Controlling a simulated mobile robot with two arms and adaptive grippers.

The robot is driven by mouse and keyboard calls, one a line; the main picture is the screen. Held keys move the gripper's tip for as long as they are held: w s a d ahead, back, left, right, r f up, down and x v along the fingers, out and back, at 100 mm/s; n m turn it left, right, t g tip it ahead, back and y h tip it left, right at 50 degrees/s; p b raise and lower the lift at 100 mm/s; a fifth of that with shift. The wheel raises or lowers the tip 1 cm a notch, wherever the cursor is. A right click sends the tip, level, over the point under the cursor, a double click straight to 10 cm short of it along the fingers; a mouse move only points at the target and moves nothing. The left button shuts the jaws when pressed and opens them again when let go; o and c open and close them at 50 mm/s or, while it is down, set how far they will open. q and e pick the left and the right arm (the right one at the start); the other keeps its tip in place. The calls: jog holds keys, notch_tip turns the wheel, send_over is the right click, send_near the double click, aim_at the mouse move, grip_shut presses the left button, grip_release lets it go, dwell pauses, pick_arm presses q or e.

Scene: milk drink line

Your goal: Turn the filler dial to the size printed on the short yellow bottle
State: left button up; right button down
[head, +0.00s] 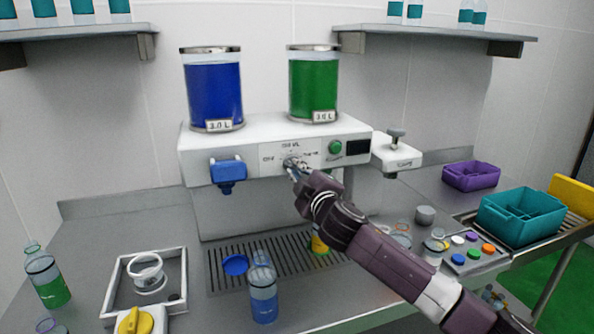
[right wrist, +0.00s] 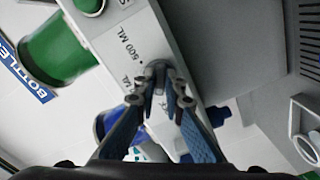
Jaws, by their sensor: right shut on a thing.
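The filler (head: 230,160) is a white machine with a small dial (head: 290,163) on its front panel. Printed size marks surround the dial, too small to read in the head view. My right gripper (head: 295,168) is at the dial. In the right wrist view, my right gripper's fingers (right wrist: 160,100) are closed on the dial's knob (right wrist: 159,77), and a "500 ML" mark shows beside it. A yellow thing (head: 319,245), perhaps the short yellow bottle, stands on the drip grate, mostly hidden behind my right arm; its print cannot be read. My left gripper is not in view.
Blue (head: 213,92) and green (head: 314,85) tanks top the filler. A blue nozzle (head: 228,172) hangs at its left. A blue bottle (head: 263,290) stands by the grate, a green one (head: 48,282) at far left. Purple (head: 470,176) and teal (head: 518,214) bins sit right.

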jog(key=shift+f, duration=0.1)
jog(key=m, duration=1.1)
jog(key=shift+a+m, duration=0.15)
jog(key=shift+m, duration=0.15)
dwell(0.4)
jog(key=c, duration=2)
grip_release()
